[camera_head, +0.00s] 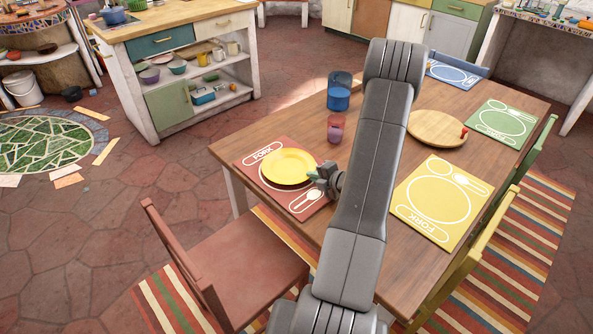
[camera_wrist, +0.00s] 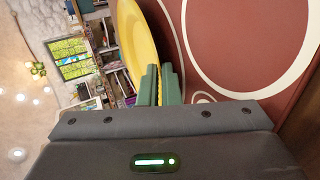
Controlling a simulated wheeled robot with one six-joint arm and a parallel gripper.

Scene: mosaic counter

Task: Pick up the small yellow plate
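The small yellow plate (camera_head: 288,166) is at the red placemat (camera_head: 252,157) on the near left part of the table. It sits off-centre over the placemat's printed circle; I cannot tell whether it touches the mat. My gripper (camera_head: 318,175) is at the plate's right rim. In the wrist view, the green fingertips (camera_wrist: 160,86) are close together with the rim of the yellow plate (camera_wrist: 140,42) between them, one finger on each side. The red placemat (camera_wrist: 215,60) with its white rings lies beside them.
A reddish cup (camera_head: 335,130) and a blue pitcher (camera_head: 339,92) stand behind the plate. A round wooden board (camera_head: 437,128), a yellow placemat (camera_head: 440,198) and a green placemat (camera_head: 500,122) lie to the right. A red chair (camera_head: 235,270) stands at the near side.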

